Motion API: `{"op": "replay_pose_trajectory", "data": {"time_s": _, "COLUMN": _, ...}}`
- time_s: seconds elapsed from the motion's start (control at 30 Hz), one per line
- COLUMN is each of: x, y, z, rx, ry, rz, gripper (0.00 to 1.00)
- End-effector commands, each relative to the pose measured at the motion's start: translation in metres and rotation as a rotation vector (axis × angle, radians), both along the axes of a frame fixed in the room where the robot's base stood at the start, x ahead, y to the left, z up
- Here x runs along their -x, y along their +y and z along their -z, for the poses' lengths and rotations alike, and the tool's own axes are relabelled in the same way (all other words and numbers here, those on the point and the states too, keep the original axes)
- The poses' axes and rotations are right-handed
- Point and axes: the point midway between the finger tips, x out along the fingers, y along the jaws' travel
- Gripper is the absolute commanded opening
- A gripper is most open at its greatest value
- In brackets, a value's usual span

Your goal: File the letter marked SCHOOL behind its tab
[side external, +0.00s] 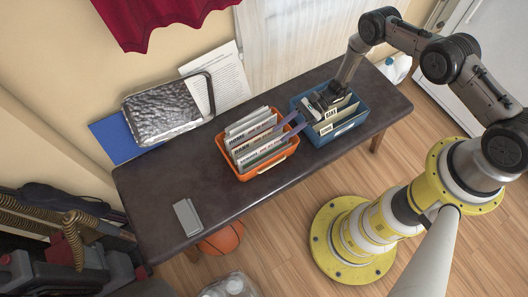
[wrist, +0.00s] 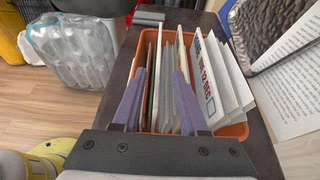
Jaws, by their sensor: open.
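An orange tote (side external: 266,173) stands on the dark table, packed with upright pale cards and letters (side external: 250,139). Some carry dark lettering too small to read surely; I cannot tell which is marked SCHOOL. A blue tote (side external: 346,129) stands to its right, holding cream tabbed dividers (side external: 335,118). My gripper (side external: 279,134) reaches over the blue tote, its two purple fingers slanting down into the right part of the orange tote. In the wrist view my gripper (wrist: 160,76) is open, with several thin upright cards (wrist: 167,85) between its fingers. A letter with red and dark print (wrist: 208,80) is right of the fingers.
A grey block (side external: 187,217) lies at the table's left end. A dark-framed silvery panel (side external: 160,108), a printed sheet (side external: 228,82) and a blue board (side external: 112,140) are along the wall side.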

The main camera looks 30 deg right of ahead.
Motion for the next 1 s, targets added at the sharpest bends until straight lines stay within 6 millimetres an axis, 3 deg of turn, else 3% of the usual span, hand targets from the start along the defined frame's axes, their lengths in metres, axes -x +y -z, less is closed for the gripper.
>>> {"op": "replay_pose_trajectory", "data": {"time_s": 0.27, "x": 0.002, "y": 0.019, "z": 0.008, "rx": 0.000, "ry": 0.000, "rz": -0.003, "gripper": 0.42}}
{"op": "replay_pose_trajectory", "data": {"time_s": 0.53, "x": 0.005, "y": 0.053, "z": 0.022, "rx": 0.000, "ry": -0.001, "rz": -0.003, "gripper": 0.42}}
{"op": "replay_pose_trajectory", "data": {"time_s": 0.87, "x": 0.004, "y": 0.058, "z": 0.024, "rx": 0.000, "ry": -0.002, "rz": 0.000, "gripper": 0.42}}
{"op": "replay_pose_trajectory", "data": {"time_s": 1.0, "x": 0.004, "y": 0.058, "z": 0.024, "rx": 0.000, "ry": -0.002, "rz": 0.000, "gripper": 0.17}}
